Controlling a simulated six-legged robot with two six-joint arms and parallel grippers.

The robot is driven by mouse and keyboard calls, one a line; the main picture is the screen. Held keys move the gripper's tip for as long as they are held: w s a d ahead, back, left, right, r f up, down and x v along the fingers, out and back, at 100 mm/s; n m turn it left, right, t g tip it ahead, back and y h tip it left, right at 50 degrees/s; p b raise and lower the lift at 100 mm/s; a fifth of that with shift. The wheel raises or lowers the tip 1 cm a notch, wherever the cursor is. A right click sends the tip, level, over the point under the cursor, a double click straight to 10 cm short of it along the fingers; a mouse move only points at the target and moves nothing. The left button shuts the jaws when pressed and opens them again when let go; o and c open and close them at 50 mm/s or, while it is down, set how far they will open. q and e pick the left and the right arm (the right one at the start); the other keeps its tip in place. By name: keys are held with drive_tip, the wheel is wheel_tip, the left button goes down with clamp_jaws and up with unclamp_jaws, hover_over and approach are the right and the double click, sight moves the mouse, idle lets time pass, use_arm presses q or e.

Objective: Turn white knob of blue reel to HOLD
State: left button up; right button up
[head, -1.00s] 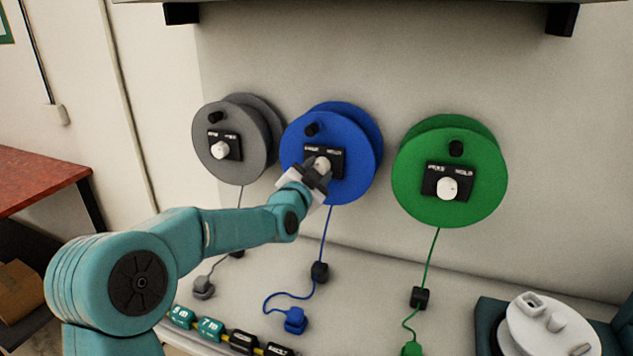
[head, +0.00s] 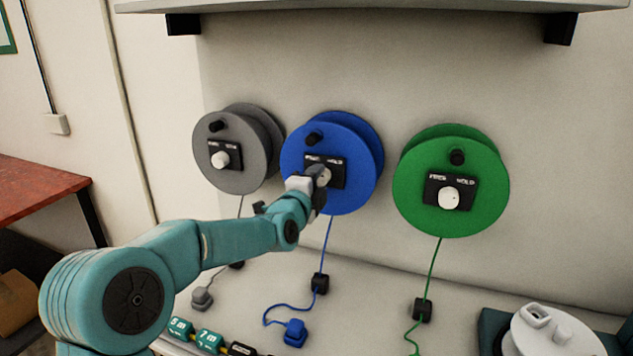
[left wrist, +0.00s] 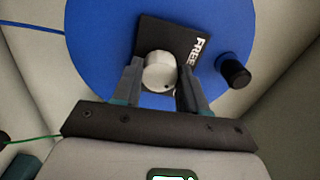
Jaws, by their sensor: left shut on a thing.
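The blue reel (head: 357,192) is mounted on the wall between a grey and a green reel. Its black label plate (head: 338,171) carries FREE on the left and HOLD on the right. The white knob (left wrist: 160,71) sits on this plate; in the head view my gripper mostly covers it. My left gripper (head: 319,178) is shut on the white knob, with one finger on each side of it in the left wrist view (left wrist: 158,88). A dark dot shows low on the knob's face. My right gripper is not in view.
The grey reel (head: 213,175) is close on the left, the green reel (head: 415,205) on the right. A blue cord runs down to a blue plug (head: 295,333) on the counter. A black peg (left wrist: 235,73) sticks out of the blue reel.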

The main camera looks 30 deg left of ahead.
use_arm(q)
drive_tip(key=shift+d+f+m, duration=0.2)
drive_tip(key=shift+f+m, duration=0.1)
drive_tip(key=shift+m, duration=0.3)
drive_tip(key=o, duration=0.9)
drive_tip(key=shift+o, duration=0.8)
drive_tip(key=shift+s+r, duration=0.15)
drive_tip(key=shift+r, duration=0.1)
drive_tip(key=shift+a, duration=0.1)
drive_tip(key=shift+s+f, duration=0.1)
drive_tip(key=shift+s, duration=0.2)
drive_tip(key=b+v, duration=0.3)
drive_tip(key=v, duration=1.2)
drive_tip(key=shift+s, duration=0.35)
